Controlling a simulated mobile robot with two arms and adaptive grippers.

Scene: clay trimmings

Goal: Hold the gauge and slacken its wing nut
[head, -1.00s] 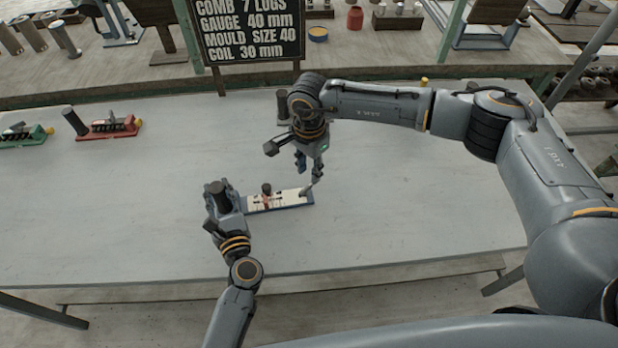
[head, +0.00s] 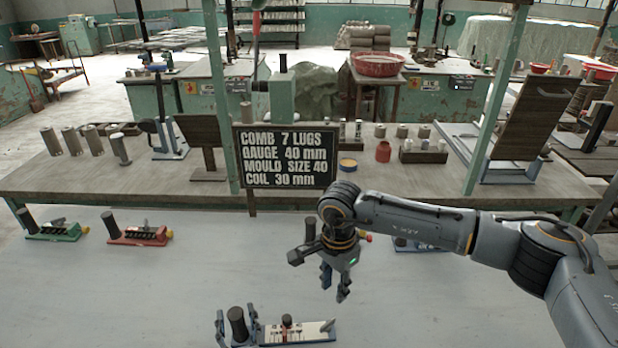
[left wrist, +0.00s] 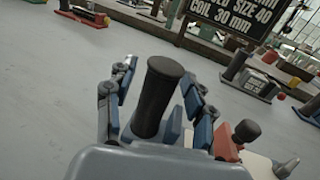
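The gauge (head: 302,334) lies on the grey table at the bottom of the head view, with a blue base, pale face and upright dark handle (head: 238,325). A red block with a dark knob (head: 287,321) sits mid-face. A small grey upright piece (head: 327,325), seemingly the wing nut, is near its right end; it also shows in the left wrist view (left wrist: 286,168). My left gripper (left wrist: 155,100) has its fingers either side of the handle (left wrist: 155,95), with a gap seen on the left side. My right gripper (head: 335,283) is open and empty, above and behind the gauge.
A green tool (head: 52,231) and a red tool (head: 138,236) lie at the table's left. Another blue tool (head: 420,245) is partly hidden behind my right arm. A black sign (head: 287,157) stands at the back edge. The table around the gauge is clear.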

